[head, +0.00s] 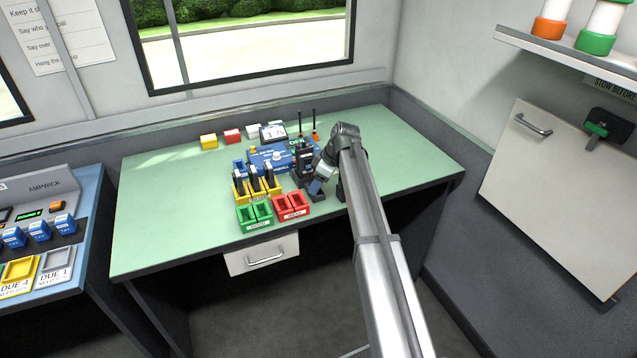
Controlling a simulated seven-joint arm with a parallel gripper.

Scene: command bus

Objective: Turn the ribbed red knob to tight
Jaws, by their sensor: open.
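I cannot make out a ribbed red knob in the head view; it is too small or hidden. A blue unit (262,160) with a pale round knob on its top stands mid-table, a small display (273,132) behind it. Dark handsets with thin antennas (300,122) stand at its right. My gripper (318,188) points down at the table just right of these handsets, open, with its fingers small and partly hidden by my arm. A bluish block shows at the fingertips; I cannot tell whether it touches them.
Yellow holders (257,190) with dark handsets stand in front of the blue unit. Green bins (255,214) and red bins (291,206) sit near the front edge. Yellow (208,141) and red (233,135) blocks stand at the back. The green tabletop (160,210) is clear at left and right.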

